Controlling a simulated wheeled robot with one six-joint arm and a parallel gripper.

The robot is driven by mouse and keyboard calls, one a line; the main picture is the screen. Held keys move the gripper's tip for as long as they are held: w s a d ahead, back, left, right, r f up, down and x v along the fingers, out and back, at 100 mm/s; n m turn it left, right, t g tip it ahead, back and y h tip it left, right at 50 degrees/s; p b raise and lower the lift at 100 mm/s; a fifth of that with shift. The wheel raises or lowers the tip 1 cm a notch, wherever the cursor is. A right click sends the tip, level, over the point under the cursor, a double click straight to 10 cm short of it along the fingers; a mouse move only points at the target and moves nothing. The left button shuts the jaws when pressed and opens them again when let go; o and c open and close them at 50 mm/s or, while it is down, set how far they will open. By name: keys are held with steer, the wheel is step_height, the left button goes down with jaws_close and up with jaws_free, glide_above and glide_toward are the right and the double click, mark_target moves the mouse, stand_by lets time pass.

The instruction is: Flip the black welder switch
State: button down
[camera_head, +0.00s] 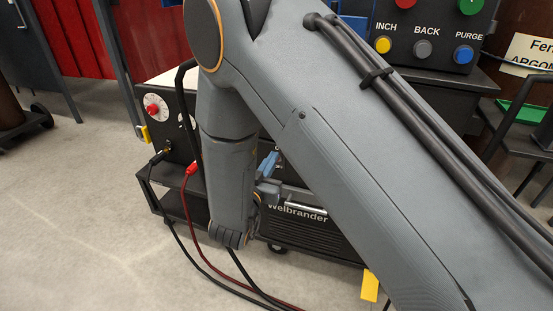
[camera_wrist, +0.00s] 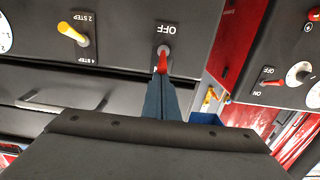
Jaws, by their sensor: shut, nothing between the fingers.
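The black welder (camera_head: 318,237), lettered "Welbrander", stands on a low cart, mostly behind my arm. Its dark front panel (camera_wrist: 125,22) fills the upper left of the wrist view, with the lettering upside down. A red toggle switch (camera_wrist: 162,61) with a grey base sits on it beside the word "OFF". My gripper (camera_wrist: 164,80) has its blue fingers shut and empty, with the tips right at the red lever and overlapping it. I cannot tell whether they touch. My gripper also shows in the head view (camera_head: 269,164), in front of the welder; the switch is hidden there.
A yellow toggle (camera_wrist: 72,33) marked "2 STEP / 4 STEP" is left of the switch. Another panel (camera_wrist: 250,70) at right has its own red OFF/ON lever (camera_wrist: 271,83). Red and black cables (camera_head: 187,206) hang left of my arm. Open floor (camera_head: 80,230) lies left.

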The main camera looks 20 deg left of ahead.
steer(key=s+f+p, duration=0.2)
steer(key=s+p, duration=0.1)
steer(key=s, duration=0.4)
steer(key=shift+a, duration=0.3)
stand_by(0.8)
steer(key=shift+w, duration=0.1)
